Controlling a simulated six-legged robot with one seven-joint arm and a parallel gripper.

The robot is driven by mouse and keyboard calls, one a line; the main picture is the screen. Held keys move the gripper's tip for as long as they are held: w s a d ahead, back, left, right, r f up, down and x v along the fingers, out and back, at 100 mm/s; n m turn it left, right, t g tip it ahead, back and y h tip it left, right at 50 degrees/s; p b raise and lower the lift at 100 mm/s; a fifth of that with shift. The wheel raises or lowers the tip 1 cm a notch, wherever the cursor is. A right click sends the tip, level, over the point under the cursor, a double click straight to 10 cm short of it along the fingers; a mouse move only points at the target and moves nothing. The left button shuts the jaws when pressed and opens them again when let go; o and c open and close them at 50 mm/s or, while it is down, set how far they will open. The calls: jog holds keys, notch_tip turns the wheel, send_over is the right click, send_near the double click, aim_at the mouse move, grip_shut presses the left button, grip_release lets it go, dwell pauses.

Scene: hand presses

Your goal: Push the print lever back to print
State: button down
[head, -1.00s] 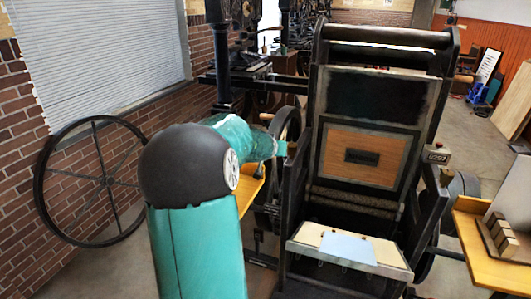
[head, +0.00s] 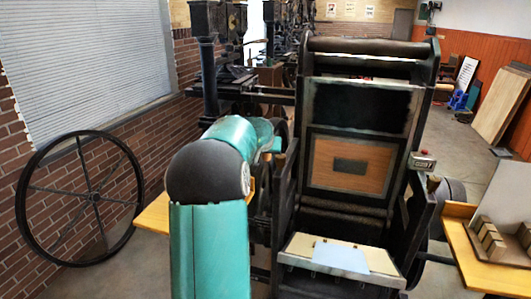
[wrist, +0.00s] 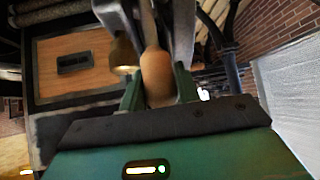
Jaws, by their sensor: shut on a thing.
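The hand press (head: 420,190) stands upright ahead, with a wood block (head: 383,165) framed in its middle. In the wrist view, my gripper (wrist: 158,92) has its two green fingers closed around a rounded wooden handle (wrist: 157,70), which looks like the print lever's grip. A brass knob (wrist: 124,55) is just left of the handle, close to the left finger. In the head view, my teal arm reaches to the left side of the press. It hides the gripper and the held handle there.
A sloped board (head: 300,245) with a pale blue sheet (head: 341,256) is at the press's front. A yellow table (head: 470,262) with small blocks (head: 487,237) stands at right. A large spoked wheel (head: 93,198) leans by the brick wall at left. Open floor lies between wheel and press.

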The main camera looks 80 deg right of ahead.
jog(key=shift+s+d+r, duration=0.1)
jog(key=shift+d+r, duration=0.1)
jog(key=shift+r, duration=0.05)
jog(key=c, duration=1.4)
grip_release()
jog(key=o, duration=0.3)
jog(key=shift+d+f, duration=0.15)
jog(key=shift+o, duration=0.4)
jog(key=v, duration=1.4)
jog(key=shift+f, duration=0.1)
